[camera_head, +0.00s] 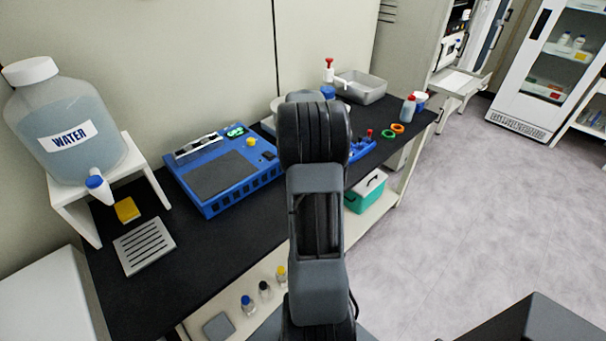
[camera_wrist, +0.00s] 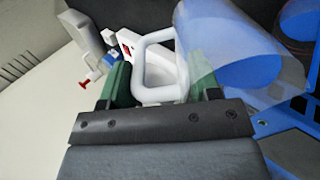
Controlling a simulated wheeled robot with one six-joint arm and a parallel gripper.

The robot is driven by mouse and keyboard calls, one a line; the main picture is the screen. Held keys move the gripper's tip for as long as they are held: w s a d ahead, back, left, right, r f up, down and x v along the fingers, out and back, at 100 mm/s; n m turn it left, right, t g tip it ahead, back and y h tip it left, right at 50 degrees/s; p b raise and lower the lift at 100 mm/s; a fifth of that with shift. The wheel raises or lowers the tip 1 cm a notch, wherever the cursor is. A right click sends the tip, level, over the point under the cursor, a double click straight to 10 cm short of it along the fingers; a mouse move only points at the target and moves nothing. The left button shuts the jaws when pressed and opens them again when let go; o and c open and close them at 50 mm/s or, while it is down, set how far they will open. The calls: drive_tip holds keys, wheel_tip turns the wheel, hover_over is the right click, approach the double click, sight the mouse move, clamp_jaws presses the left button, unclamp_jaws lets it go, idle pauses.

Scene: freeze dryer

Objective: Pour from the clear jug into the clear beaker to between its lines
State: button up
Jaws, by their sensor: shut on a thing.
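My gripper (camera_wrist: 160,82) is shut on the white loop handle (camera_wrist: 158,42) of the clear jug (camera_wrist: 222,35) in the wrist view. The jug is see-through, and its wide round rim faces the lower right of that picture. Blue shows through its wall; I cannot tell how much liquid it holds or how far it tilts. In the head view my own arm hides the gripper and the jug. I cannot make out the clear beaker or its lines in either view.
A blue device (camera_head: 222,178) with a grey top stands on the black bench. A water carboy (camera_head: 62,105) sits on a white stand at the left. A grey tray (camera_head: 362,88) and a red-capped bottle (camera_head: 408,110) stand farther back.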

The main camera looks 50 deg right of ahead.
drive_tip(key=shift+a+r+h+b, duration=0.35)
drive_tip(key=shift+r+h+b, duration=0.15)
drive_tip(key=shift+b, duration=1.1)
idle(0.5)
drive_tip(key=shift+a+f+h+b, duration=0.15)
drive_tip(key=shift+h+b, duration=0.25)
drive_tip(key=shift+b, duration=1.05)
idle(0.5)
drive_tip(key=r+p, duration=0.1)
drive_tip(key=p, duration=0.2)
drive_tip(key=shift+r, duration=0.2)
drive_tip(key=shift+d+y+p, duration=0.25)
drive_tip(key=shift+y+p, duration=0.25)
drive_tip(key=shift+p, duration=0.7)
drive_tip(key=d+f+y+p, duration=0.1)
drive_tip(key=p, duration=0.3)
drive_tip(key=shift+p, duration=0.4)
drive_tip(key=d+f+y+p, duration=0.1)
drive_tip(key=p, duration=0.1)
drive_tip(key=shift+f+p, duration=0.3)
drive_tip(key=shift+f, duration=0.35)
drive_tip(key=shift+r+p, duration=0.1)
drive_tip(key=shift+p, duration=0.25)
